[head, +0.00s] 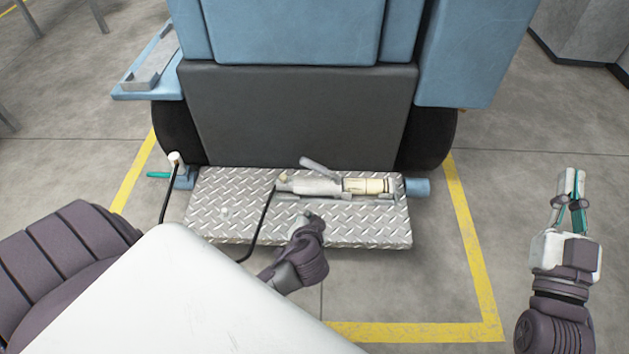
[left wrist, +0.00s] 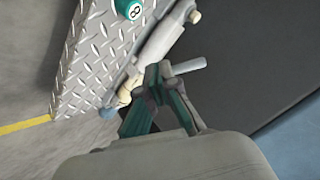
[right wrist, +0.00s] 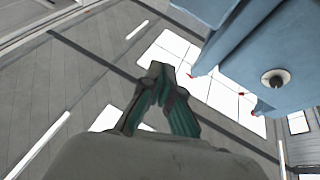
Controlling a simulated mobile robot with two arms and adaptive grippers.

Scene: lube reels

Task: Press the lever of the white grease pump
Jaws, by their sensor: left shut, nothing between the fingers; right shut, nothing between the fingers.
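The grease pump (head: 318,186) lies across a diamond-plate step (head: 235,225), pale grey with a cream section (head: 365,186) at its right. Its grey lever (head: 320,168) slants above the body on the far side. In the left wrist view the pump body (left wrist: 160,42) runs diagonally and the lever (left wrist: 187,67) shows beside my fingertips. My left gripper (left wrist: 157,75) is shut and empty; contact with the lever cannot be told. In the head view its wrist is over the step's near edge and its fingers are hard to make out. My right gripper (head: 571,185) is shut and empty, off to the right.
A blue machine (head: 290,30) with a dark panel (head: 300,115) stands behind the step. A teal handle (head: 158,175) sticks out at the left. Yellow lines (head: 470,245) mark the floor. Floor around my right gripper is clear.

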